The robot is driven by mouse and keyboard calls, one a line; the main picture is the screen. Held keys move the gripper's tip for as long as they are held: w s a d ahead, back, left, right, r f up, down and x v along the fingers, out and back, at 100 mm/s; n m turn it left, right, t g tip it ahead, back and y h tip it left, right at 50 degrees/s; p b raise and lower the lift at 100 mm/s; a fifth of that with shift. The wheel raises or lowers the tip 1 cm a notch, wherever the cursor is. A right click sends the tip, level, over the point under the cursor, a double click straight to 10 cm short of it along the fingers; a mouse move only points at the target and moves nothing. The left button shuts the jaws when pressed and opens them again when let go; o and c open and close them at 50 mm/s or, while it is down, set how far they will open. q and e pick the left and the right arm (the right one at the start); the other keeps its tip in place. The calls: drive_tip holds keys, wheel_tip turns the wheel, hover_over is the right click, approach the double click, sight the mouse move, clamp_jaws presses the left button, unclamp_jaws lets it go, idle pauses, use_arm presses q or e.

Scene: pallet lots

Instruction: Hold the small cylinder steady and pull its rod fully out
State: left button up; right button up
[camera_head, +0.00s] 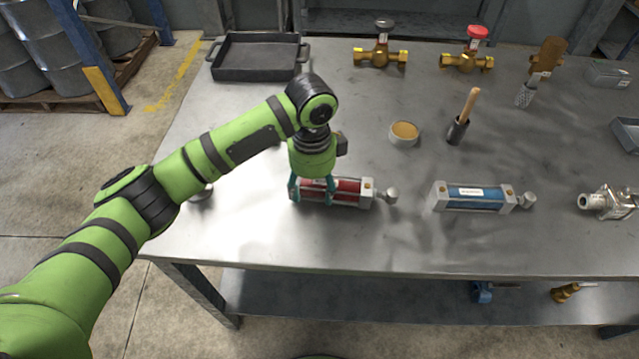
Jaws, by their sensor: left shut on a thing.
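A red cylinder (347,190) with silver end caps lies on its side on the grey workbench. Its rod end, a round silver knob (391,194), points right and sits close to the end cap. My left gripper (311,191) comes down from above and is shut on the red cylinder near its left end; the fingers hide part of its body. A blue cylinder (472,198) of similar size lies to the right, its rod knob (528,200) also pointing right. No gripper touches the blue one. My right gripper is not in view.
Behind are a black tray (258,67), two brass valves (381,55) (467,61), an open tin (404,133) and a wooden-handled brush (463,121). A metal fitting (606,203) lies at the right. The bench front (400,240) is clear.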

use_arm(q)
drive_tip(key=shift+w+a+f, duration=0.25)
drive_tip(key=shift+a+f, duration=0.1)
drive_tip(key=shift+a, duration=0.05)
drive_tip(key=shift+f+p, duration=0.3)
drive_tip(key=shift+f, duration=0.1)
idle(0.5)
drive_tip(key=o, duration=0.7)
drive_tip(key=shift+f, duration=0.1)
drive_tip(key=shift+s, duration=0.1)
drive_tip(key=c, duration=0.7)
